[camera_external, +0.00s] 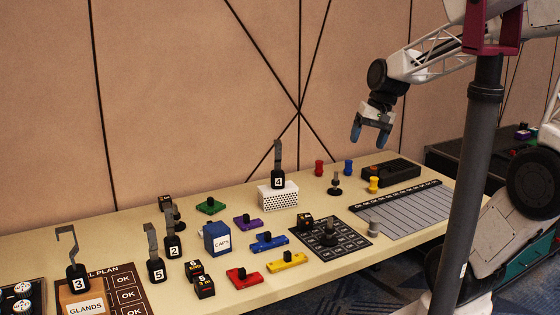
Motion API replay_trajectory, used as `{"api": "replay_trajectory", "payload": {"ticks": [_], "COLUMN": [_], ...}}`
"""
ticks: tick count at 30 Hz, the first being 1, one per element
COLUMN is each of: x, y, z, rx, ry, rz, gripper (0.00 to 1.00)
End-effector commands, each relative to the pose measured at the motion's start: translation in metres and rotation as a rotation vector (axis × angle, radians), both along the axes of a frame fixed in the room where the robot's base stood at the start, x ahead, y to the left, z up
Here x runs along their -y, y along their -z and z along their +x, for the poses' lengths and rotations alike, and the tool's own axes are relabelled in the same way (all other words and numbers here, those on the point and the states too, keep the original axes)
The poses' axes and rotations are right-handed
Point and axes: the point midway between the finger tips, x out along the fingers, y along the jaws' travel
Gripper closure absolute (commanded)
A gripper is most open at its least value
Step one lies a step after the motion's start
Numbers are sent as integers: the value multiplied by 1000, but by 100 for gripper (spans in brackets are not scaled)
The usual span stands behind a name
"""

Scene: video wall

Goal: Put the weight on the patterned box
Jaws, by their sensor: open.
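A white box with black dots (278,198), the patterned box, stands toward the back middle of the table. A black hooked weight marked 4 (278,180) appears to stand upright on top of it. Other hooked weights stand to the left: one marked 2 (173,245), one marked 5 (155,269) and one marked 3 (77,278), which appears to be on the GLANDS box (86,307). My gripper (370,139) is open and empty, pointing down, high above the table and to the right of the patterned box. No weight is touching it.
A blue CAPS box (217,238), black cubes (204,287) and coloured knobbed blocks (286,262) crowd the middle. A dark grid board (347,246) and a grey slatted panel (400,210) lie to the right. A dark post (470,180) stands in the foreground.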

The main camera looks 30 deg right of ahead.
Motion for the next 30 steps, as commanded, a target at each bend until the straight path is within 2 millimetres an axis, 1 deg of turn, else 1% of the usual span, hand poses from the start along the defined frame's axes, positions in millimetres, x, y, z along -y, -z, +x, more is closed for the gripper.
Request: {"api": "replay_trajectory", "payload": {"ticks": [1, 6, 9, 12, 18, 30], "x": [2, 12, 17, 22, 25, 25], "y": [-1, 0, 2, 3, 4, 4], "z": [-13, -48, -63, -74, -83, -83], "rx": [20, 84, 110, 129, 144, 144], "ry": [-40, -177, -244, -291, -333, -333], "rz": [-34, -159, -220, -265, -304, -304], "gripper": [26, 26, 26, 26, 26, 26]}}
